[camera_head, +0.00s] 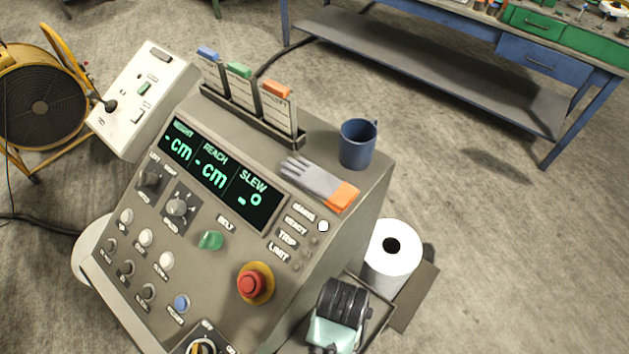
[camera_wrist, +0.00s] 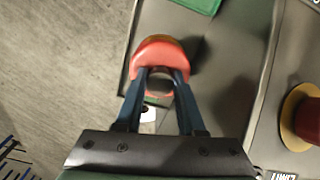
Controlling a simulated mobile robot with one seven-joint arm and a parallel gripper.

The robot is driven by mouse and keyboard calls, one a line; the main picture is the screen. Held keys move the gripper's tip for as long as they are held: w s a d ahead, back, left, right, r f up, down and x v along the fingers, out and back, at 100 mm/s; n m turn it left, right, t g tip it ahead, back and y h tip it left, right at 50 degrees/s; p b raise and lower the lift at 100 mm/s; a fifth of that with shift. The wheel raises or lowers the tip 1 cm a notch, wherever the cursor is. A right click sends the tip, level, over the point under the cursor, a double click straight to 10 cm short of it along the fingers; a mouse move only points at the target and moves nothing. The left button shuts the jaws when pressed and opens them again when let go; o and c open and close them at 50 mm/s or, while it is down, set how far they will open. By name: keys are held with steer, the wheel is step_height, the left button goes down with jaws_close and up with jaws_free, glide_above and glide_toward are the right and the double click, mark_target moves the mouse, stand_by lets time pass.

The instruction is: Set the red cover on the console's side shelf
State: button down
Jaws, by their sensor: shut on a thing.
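The red cover (camera_wrist: 158,50) is in the wrist view, a rounded red cap with a brownish top. My gripper (camera_wrist: 160,74) is shut on it, with one dark blue finger on each side. Under it is the grey side shelf (camera_wrist: 228,55) with a raised edge, left of the console in this view. Dark shadows fall on the shelf to the right of the cover. I cannot tell whether the cover touches the shelf. The console (camera_head: 330,250) fills the middle of the head view. The cover does not show there.
A red stop button (camera_head: 251,284) sits on the console face, also in the wrist view (camera_wrist: 308,118). A blue mug (camera_head: 357,145) and a glove (camera_head: 318,182) lie on top. A white paper roll (camera_head: 391,252) stands right of the console. A green object (camera_wrist: 197,4) is at the shelf's far end.

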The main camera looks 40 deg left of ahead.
step_height(320, 180, down, 10)
steer(key=s, duration=0.1)
steer(key=shift+s+a+p, duration=0.15)
steer(key=shift+a+p, duration=0.25)
steer(key=shift+f, duration=0.2)
steer(key=c, duration=0.5)
jaws_free()
steer(key=shift+r, duration=0.1)
step_height(320, 180, up, 12)
steer(key=shift+r, duration=0.15)
